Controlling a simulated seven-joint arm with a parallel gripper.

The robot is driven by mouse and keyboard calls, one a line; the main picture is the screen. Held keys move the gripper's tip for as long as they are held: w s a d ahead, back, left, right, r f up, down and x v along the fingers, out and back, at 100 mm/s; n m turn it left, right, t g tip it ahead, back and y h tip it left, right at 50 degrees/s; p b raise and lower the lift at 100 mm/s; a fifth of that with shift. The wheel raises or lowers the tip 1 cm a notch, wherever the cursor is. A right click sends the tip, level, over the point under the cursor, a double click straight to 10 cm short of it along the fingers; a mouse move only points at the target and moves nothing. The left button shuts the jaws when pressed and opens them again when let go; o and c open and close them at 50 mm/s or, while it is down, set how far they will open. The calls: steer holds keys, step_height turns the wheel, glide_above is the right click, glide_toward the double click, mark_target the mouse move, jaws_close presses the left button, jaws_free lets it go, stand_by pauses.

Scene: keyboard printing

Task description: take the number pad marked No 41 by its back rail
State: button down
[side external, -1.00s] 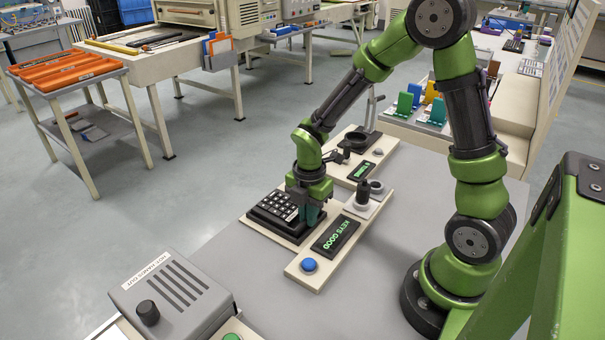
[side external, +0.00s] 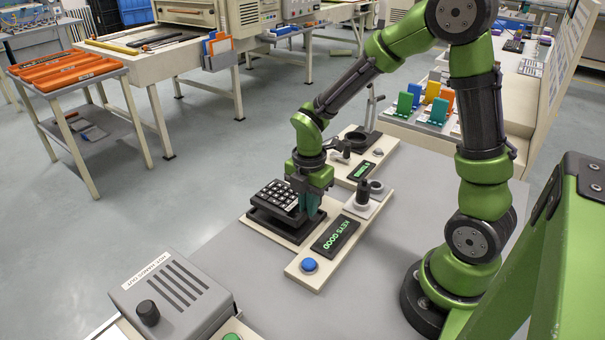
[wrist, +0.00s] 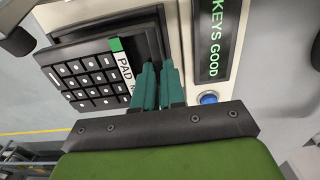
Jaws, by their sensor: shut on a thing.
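The number pad (side external: 276,196) is black with rows of dark keys marked in white. In the wrist view the pad (wrist: 88,84) carries a white label (wrist: 124,68) reading "PAD N"; the rest is hidden, so I cannot read its number. A green patch sits beside the label. My gripper (side external: 309,203) is shut on the pad's back rail, its teal fingers (wrist: 158,75) side by side at the label edge. The pad is held a little above its black stand (side external: 275,222), with a gap showing. The rail itself is mostly hidden by the fingers.
A cream panel with a "KEYS GOOD" display (side external: 336,235) and a blue button (side external: 309,265) stands close beside the gripper. A black knob (side external: 363,187) rises behind it. A grey slotted box (side external: 172,295) is at the front left. The grey bench is clear between.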

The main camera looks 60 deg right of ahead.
step_height(320, 180, up, 15)
steer(key=shift+f, duration=0.1)
stand_by(2.0)
